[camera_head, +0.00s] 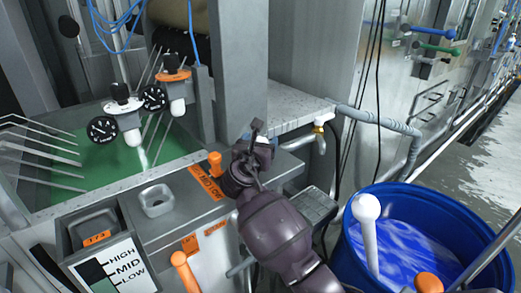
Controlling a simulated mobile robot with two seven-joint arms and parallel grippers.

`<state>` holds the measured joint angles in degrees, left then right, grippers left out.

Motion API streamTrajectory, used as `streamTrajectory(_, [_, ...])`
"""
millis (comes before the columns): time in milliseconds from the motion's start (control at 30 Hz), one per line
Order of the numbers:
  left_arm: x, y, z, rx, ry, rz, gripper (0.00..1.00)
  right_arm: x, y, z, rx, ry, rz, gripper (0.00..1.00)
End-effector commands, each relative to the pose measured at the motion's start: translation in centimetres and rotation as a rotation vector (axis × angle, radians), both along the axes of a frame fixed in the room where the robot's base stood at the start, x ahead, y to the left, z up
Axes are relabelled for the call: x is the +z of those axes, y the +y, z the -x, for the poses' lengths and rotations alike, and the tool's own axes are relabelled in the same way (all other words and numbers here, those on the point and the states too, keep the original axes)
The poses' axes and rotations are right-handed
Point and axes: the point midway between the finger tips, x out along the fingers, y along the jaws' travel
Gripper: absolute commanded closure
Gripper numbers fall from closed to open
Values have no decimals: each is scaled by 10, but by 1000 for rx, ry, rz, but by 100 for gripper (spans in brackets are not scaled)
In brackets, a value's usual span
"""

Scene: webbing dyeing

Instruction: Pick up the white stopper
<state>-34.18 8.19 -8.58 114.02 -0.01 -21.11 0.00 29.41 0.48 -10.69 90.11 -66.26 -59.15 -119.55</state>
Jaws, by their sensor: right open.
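A white round-topped rod (367,230), which looks like the white stopper, stands upright at the left side of the blue bucket, in front of the blue liquid. I cannot tell what its lower end rests on. My right gripper (254,143) is open and appears empty, near the grey post above the machine's ledge. It is up and to the left of the white rod, well apart from it. My left gripper is not in view.
The blue bucket (352,250) stands at the lower right. An orange-topped peg (215,162) is close left of my right gripper; an orange handle (184,270) is lower left. A grey square cup (157,199) sits on the ledge. A grey hose (375,118) runs behind the bucket.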

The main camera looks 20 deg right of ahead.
Motion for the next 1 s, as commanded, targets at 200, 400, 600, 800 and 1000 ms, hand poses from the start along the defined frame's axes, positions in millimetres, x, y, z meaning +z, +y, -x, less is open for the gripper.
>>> streamTrajectory(200, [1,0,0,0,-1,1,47,0,0,0,0,0,0,46])
streamTrajectory(400, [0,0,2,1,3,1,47,0,0,0,0,0,0,77])
streamTrajectory(600, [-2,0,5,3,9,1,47,0,0,0,0,0,0,82])
streamTrajectory(800, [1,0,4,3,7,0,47,10,0,0,0,-3,-1,82])
streamTrajectory(1000, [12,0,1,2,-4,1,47,46,1,0,1,-8,-2,82])
